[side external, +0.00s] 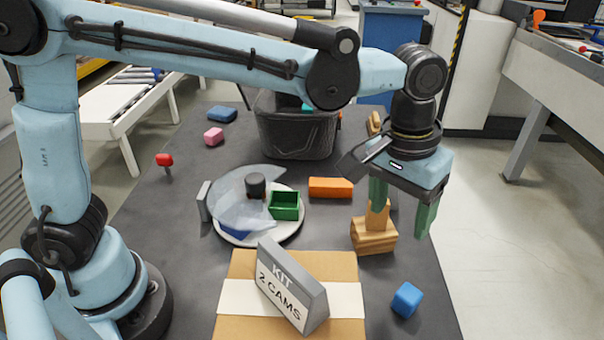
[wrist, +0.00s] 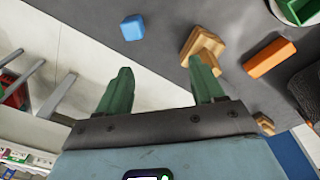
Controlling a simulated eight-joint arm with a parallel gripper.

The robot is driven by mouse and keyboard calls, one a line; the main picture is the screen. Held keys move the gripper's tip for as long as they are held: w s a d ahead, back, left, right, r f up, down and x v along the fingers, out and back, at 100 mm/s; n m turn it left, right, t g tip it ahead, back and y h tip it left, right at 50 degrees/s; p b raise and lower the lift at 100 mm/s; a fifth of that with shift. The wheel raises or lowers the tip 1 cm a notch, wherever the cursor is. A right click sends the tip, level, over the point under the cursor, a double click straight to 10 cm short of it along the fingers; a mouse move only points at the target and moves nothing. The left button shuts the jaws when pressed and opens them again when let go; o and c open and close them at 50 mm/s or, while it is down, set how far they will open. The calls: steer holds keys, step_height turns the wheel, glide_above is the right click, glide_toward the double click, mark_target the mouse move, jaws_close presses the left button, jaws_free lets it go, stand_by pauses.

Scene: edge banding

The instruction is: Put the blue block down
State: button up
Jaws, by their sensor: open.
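The blue block (side external: 407,300) lies on the dark table near its front right edge. It also shows in the wrist view (wrist: 132,28) at the top, apart from the fingers. My gripper (side external: 403,210) has two green fingers, spread apart with nothing between them. It hangs above the right side of the table, behind and above the blue block. In the wrist view my gripper (wrist: 162,80) is also open and empty. In the side view one finger overlaps the wooden piece (side external: 374,236); I cannot tell whether they touch.
A cardboard box (side external: 240,325) with a grey "KIT 2 CAMS" sign (side external: 292,285) stands at the front. An orange block (side external: 330,188), a round plate (side external: 290,232) with a green tray (side external: 284,206), and a black bin (side external: 296,140) lie behind. A blue piece (side external: 222,115) is far left.

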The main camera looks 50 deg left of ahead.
steer(key=s+a+t, duration=0.3)
steer(key=s+a, duration=0.1)
steer(key=a, duration=0.7)
steer(key=s+a+f+t, duration=0.1)
steer(key=s+a+t, duration=0.2)
steer(key=a, duration=0.9)
steer(key=shift+s+a+f+y, duration=0.2)
steer(key=shift+s+a+y, duration=0.1)
steer(key=shift+s, duration=0.05)
